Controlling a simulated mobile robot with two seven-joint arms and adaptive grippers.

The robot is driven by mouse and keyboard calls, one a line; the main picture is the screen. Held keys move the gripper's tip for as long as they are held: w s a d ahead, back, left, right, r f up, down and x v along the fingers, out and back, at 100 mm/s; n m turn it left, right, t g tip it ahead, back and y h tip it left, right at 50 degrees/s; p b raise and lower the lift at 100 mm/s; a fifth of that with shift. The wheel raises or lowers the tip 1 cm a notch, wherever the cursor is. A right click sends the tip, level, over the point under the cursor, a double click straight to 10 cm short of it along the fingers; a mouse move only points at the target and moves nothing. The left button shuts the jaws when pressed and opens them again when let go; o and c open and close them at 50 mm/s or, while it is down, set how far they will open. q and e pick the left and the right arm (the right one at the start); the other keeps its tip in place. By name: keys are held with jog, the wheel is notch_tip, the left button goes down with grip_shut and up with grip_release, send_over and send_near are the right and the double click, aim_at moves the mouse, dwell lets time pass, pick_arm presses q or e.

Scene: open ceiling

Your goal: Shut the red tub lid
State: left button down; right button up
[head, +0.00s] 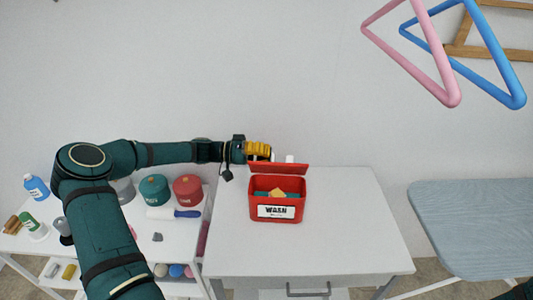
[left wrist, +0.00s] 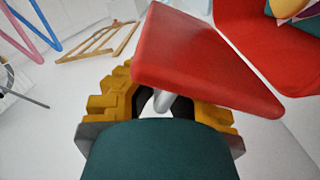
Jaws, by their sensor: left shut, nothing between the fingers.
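The red tub (head: 277,214), with a white "WASH" label, stands on the white table, open at the top, with teal and yellow things inside. Its red lid (head: 290,169) stands raised at the tub's back edge. In the left wrist view the lid (left wrist: 190,55) is large and close, covering part of my yellow fingers, and the tub (left wrist: 260,35) shows at upper right. My left gripper (head: 266,152) is shut and empty, just behind and left of the raised lid. I cannot tell whether it touches the lid. My right gripper is out of view.
The white table (head: 340,240) is clear around the tub. A shelf (head: 185,240) at left holds bottles, round containers and a brush. A blue ironing board (head: 475,225) is at right. Pink (head: 410,45) and blue (head: 490,50) hangers are at upper right.

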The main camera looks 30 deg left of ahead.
aim_at(265, 167)
pick_arm(q)
jog(key=s+m, duration=0.1)
jog(key=d+m+b, duration=0.1)
jog(key=m, duration=0.1)
jog(key=shift+s+f, duration=0.15)
jog(key=shift+s, duration=0.25)
jog(key=s+m, duration=0.1)
jog(key=s+d+f+m+b, duration=0.1)
jog(key=m, duration=0.1)
jog(key=shift+m, duration=0.3)
jog(key=shift+s+d+f+m+b, duration=0.2)
jog(key=shift+s+f+m+b, duration=0.25)
jog(key=shift+m, duration=0.45)
jog(key=shift+s+d+f+m+b, duration=0.15)
jog(key=shift+s+f+m+b, duration=0.2)
jog(key=shift+m, duration=0.55)
jog(key=shift+s+d+f+m+b, duration=0.2)
jog(key=shift+s+f+m+b, duration=0.25)
jog(key=shift+m, duration=0.45)
jog(key=shift+w, duration=0.1)
jog(key=c, duration=1.1)
grip_release()
jog(key=shift+o, duration=0.2)
jog(key=v, duration=1.2)
